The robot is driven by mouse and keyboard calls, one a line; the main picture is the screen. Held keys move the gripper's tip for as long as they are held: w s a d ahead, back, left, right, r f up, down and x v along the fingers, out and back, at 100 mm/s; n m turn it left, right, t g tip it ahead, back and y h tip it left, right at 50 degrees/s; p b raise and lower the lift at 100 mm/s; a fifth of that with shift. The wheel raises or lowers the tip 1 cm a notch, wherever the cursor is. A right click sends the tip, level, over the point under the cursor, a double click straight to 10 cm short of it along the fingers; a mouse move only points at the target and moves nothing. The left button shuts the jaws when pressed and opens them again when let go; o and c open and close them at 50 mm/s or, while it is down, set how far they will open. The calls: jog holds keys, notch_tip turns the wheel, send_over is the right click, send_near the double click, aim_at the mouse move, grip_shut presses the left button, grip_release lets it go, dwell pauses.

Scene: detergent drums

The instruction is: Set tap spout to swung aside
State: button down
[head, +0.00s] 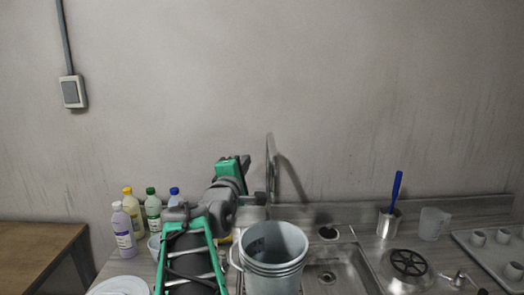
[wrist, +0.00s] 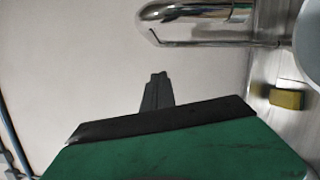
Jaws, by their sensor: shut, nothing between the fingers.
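The tap spout (head: 271,160) is a tall chrome arch behind the grey bucket, seen nearly edge-on in the head view. In the wrist view its rounded metal end (wrist: 190,13) lies across the top. My gripper (head: 261,198) is beside the lower part of the spout in the head view, on its left. Its shut, empty fingers (wrist: 155,92) point toward the spout in the wrist view, with a gap in the picture between them. The head view does not settle whether they touch. The tap's base is hidden behind the bucket and my arm.
A grey bucket (head: 275,250) stands at the sink (head: 345,270), close right of my arm. Several bottles (head: 152,210) stand left. A brush holder (head: 388,222), clear jug (head: 432,223) and cup tray (head: 480,262) are right. A yellow block (wrist: 287,98) lies near the tap.

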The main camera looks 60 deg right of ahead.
jog(key=s+d+r+p, duration=0.1)
jog(key=s+d+p, duration=0.1)
jog(key=d, duration=0.4)
jog(key=shift+s+p, duration=0.25)
jog(key=shift+p, duration=0.05)
